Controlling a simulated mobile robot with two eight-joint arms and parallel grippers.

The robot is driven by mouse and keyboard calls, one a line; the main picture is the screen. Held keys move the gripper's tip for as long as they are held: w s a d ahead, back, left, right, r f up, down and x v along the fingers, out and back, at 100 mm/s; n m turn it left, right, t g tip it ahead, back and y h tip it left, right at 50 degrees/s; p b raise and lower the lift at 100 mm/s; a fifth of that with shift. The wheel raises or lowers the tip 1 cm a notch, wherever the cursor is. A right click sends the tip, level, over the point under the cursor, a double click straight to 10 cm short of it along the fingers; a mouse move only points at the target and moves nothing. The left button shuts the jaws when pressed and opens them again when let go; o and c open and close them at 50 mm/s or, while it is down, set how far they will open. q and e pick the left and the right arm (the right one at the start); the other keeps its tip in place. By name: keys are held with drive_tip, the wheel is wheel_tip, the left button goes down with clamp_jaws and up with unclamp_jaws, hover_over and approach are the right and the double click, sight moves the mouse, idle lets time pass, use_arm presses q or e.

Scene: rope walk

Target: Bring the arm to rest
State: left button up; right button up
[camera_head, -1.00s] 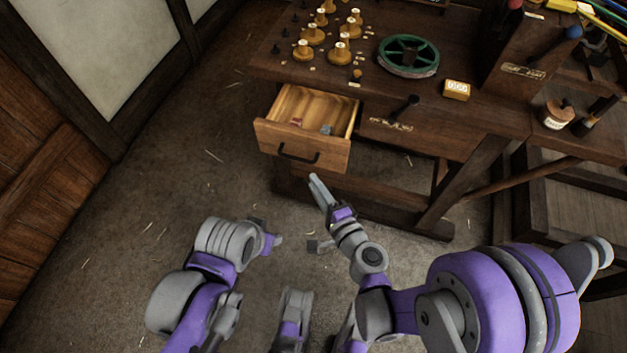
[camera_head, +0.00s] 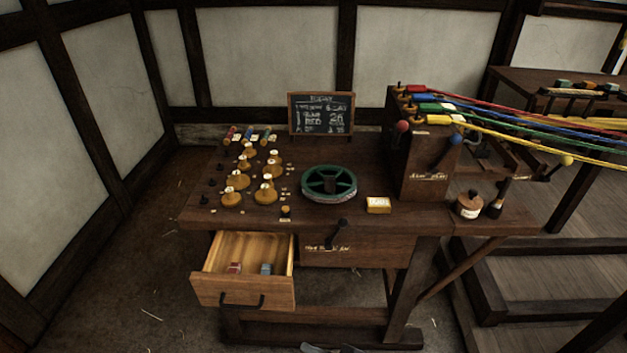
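Only a sliver of my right gripper (camera_head: 330,349) shows, grey at the bottom edge, below and apart from the bench. Too little of it is in the picture to tell whether it is open or shut. My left gripper is outside the view. The wooden bench (camera_head: 384,215) has a drawer (camera_head: 243,290) pulled out at its left front. A small red piece (camera_head: 234,268) and a grey-blue piece (camera_head: 266,269) lie inside the drawer.
Coloured ropes (camera_head: 530,136) run right from a wooden post (camera_head: 421,165).

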drive_tip(key=s+d+n+g+h, duration=0.1)
drive_tip(key=s+d+g+h, duration=0.1)
drive_tip(key=s+d+h, duration=0.5)
drive_tip(key=s+d+n+g, duration=0.15)
drive_tip(key=s+d, duration=0.25)
drive_tip(key=d, duration=0.6)
use_arm(q)
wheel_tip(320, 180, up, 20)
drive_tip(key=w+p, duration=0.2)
drive_tip(key=p, duration=1.6)
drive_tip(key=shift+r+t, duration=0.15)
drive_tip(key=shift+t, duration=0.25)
use_arm(e)
wheel_tip(320, 180, up, 20)
drive_tip(key=w+t, duration=0.1)
drive_tip(key=w, duration=0.1)
drive_tip(key=shift+f, duration=0.2)
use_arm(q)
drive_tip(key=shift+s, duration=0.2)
use_arm(e)
drive_tip(key=shift+s+d, duration=0.1)
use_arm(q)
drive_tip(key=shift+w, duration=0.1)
